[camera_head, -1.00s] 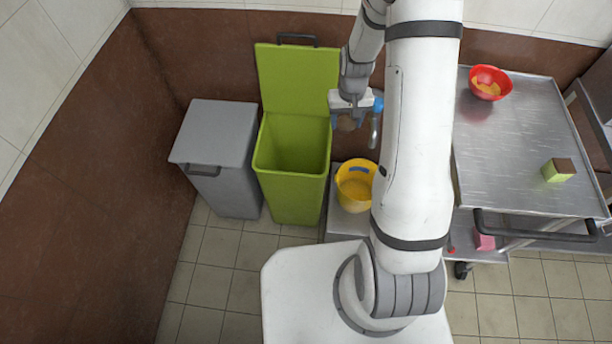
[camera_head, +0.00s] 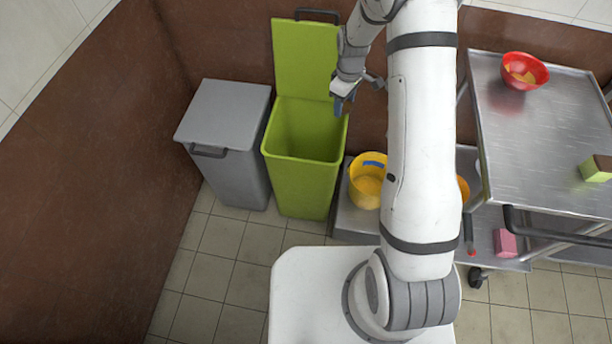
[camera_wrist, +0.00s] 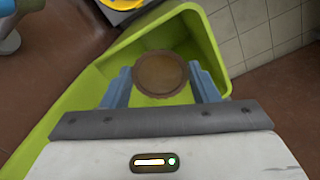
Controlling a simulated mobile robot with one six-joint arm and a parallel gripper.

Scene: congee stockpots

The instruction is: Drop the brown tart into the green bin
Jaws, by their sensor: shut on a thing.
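The brown tart (camera_wrist: 160,73) is round with a darker rim and sits between the two blue fingers of my gripper (camera_wrist: 162,86) in the wrist view. My gripper is shut on it. In the wrist view the green bin (camera_wrist: 205,47) lies behind and below the tart, with its rim around it. In the head view the green bin (camera_head: 299,183) stands open with its lid raised against the wall. My gripper (camera_head: 343,104) is at the bin's right edge, above the rim. The tart cannot be made out in the head view.
A grey closed bin (camera_head: 229,148) stands left of the green one. A yellow bucket (camera_head: 366,188) stands close on its right. A steel cart (camera_head: 535,135) at the right bears a red bowl (camera_head: 526,80) and a green-and-brown block (camera_head: 596,169). A pink block (camera_head: 505,242) lies on its lower shelf.

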